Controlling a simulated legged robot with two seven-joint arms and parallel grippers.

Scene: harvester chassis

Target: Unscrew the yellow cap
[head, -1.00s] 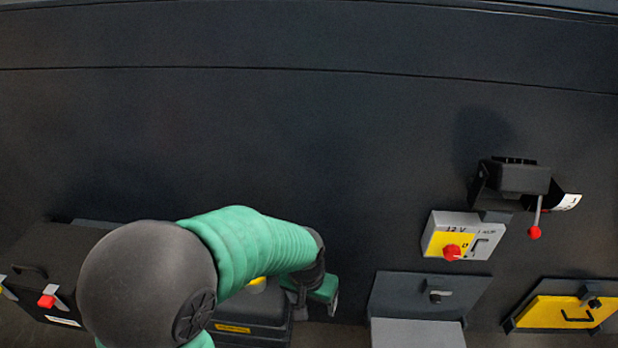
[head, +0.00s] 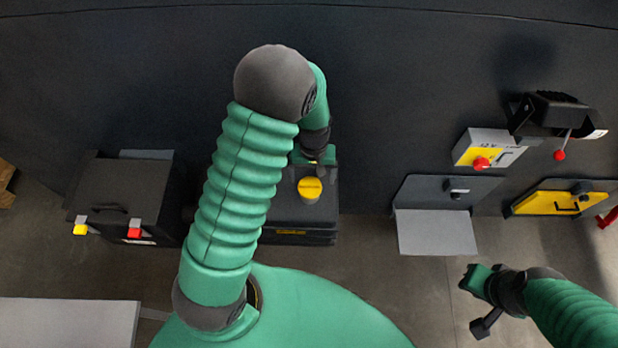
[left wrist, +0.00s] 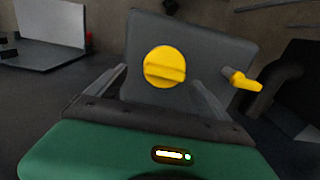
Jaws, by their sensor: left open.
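The yellow cap (head: 310,189) is round and sits on top of a dark grey tank (head: 292,214) against the wall. In the left wrist view the cap (left wrist: 165,67) shows a raised bar across its face, and the tank (left wrist: 215,45) surrounds it. My left gripper (head: 317,158) is just beyond the cap in the head view, its fingers mostly hidden. In the left wrist view its two fingers (left wrist: 160,78) are spread apart, one to each side below the cap, with nothing between them. My right gripper (head: 474,298) is low at the right, away from the tank; its fingers are unclear.
A black box (head: 125,193) with red and yellow latches stands left of the tank. A grey shelf (head: 436,232), a 12 V switch box (head: 490,148) and a yellow panel (head: 560,202) are at the right. A yellow lever (left wrist: 244,82) juts from the tank's side.

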